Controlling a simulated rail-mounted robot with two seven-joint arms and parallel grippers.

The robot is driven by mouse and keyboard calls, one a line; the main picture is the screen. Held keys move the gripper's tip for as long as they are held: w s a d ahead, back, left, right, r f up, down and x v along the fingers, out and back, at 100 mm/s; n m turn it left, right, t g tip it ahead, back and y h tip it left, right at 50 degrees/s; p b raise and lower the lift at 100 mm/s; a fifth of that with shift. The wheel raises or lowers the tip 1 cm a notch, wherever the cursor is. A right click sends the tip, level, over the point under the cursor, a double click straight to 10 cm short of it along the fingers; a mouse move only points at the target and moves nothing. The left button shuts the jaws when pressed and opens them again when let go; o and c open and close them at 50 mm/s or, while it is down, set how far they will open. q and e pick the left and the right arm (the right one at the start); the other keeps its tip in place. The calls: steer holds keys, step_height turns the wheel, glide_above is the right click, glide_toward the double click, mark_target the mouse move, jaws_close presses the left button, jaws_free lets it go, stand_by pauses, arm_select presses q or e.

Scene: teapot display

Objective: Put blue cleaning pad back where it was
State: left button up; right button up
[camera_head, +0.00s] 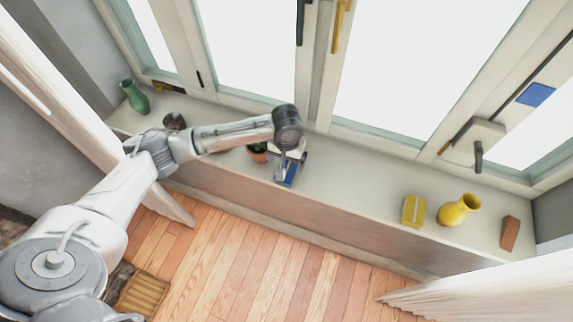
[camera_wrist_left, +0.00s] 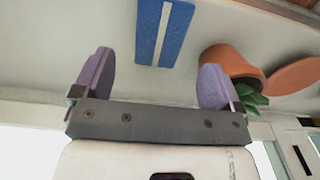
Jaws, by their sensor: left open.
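A blue pad with a pale stripe (camera_head: 287,174) lies on the window sill, near the middle of the head view. I take it for the cleaning pad. In the left wrist view the blue pad (camera_wrist_left: 178,38) shows at the top, beyond the fingertips and roughly in line with the gap between them. My left gripper (camera_head: 291,162) is over the pad and partly hides it in the head view. In the left wrist view its two purple fingers (camera_wrist_left: 154,75) are spread with nothing between them. My right gripper is not in view.
A potted plant (camera_head: 258,152) stands close left of the pad; its terracotta pot (camera_wrist_left: 228,62) is near one finger. A yellow block (camera_head: 413,211), yellow vase (camera_head: 459,210) and brown block (camera_head: 510,233) stand farther right. A blue square (camera_head: 536,94) is on the right window. Sill between is clear.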

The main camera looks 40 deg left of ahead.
mark_target(287, 170)
arm_select(q)
step_height(287, 170, up, 5)
steer(key=s+d+f+m+t+h, duration=0.2)
steer(key=s+d+f+m, duration=0.55)
steer(key=s+d, duration=0.65)
steer(key=s+a+y, duration=0.1)
steer(key=s+a, duration=0.1)
steer(key=s, duration=0.5)
steer(key=s+a+f+n+t, duration=0.1)
steer(key=s+a, duration=0.1)
steer(key=s, duration=0.5)
steer(key=shift+s+a+t+y+p, duration=0.2)
steer(key=shift+a+t+y+p, duration=0.1)
steer(key=shift+y+p, duration=0.1)
